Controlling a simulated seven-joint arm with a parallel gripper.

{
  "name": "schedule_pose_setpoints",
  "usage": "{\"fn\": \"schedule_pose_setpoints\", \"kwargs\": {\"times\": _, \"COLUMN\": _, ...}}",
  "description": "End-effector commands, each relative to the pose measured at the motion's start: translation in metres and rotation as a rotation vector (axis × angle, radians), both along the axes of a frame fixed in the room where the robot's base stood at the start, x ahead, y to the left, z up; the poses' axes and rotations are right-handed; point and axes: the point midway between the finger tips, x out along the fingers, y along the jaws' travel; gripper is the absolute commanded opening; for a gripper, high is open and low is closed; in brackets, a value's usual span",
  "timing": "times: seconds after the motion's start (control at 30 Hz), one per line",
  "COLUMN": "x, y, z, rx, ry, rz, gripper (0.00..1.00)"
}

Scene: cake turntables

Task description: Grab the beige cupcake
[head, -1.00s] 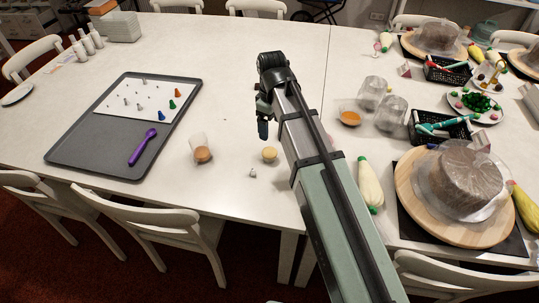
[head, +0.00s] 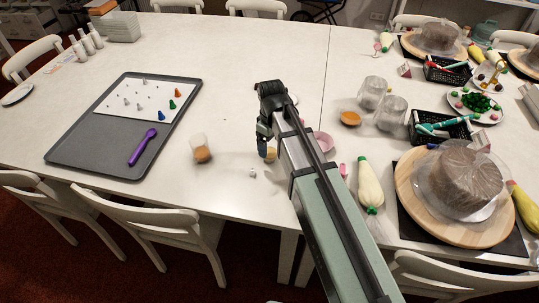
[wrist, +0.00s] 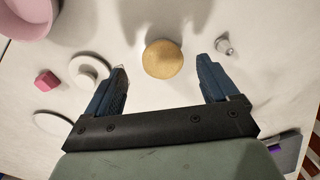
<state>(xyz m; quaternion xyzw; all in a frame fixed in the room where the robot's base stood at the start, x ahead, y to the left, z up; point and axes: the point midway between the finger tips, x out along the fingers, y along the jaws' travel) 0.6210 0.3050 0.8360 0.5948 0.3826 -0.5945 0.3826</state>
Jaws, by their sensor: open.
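The beige cupcake (wrist: 162,59) shows from above in the wrist view as a round golden-beige top on the white table. It lies between and just beyond the fingertips of my gripper (wrist: 163,75), touching neither as far as I can see. My gripper is open and empty, with one blue finger on each side. In the head view my gripper (head: 266,143) is over the table, and the cupcake (head: 271,155) is partly hidden behind it.
A small metal piping tip (wrist: 225,45) lies close to the right finger. A pink bowl (wrist: 30,14), a pink block (wrist: 47,80) and a white disc (wrist: 88,72) are on the left.

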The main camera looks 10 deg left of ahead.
Motion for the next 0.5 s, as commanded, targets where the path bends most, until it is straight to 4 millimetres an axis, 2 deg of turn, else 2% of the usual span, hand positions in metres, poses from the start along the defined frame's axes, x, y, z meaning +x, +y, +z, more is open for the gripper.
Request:
{"fn": "schedule_pose_setpoints", "kwargs": {"times": 0.27, "x": -0.001, "y": 0.001, "z": -0.012, "rx": -0.001, "ry": 0.002, "rz": 0.0, "gripper": 0.87}}
{"fn": "schedule_pose_setpoints", "kwargs": {"times": 0.5, "x": -0.001, "y": 0.004, "z": -0.04, "rx": -0.001, "ry": 0.002, "rz": 0.0, "gripper": 0.87}}
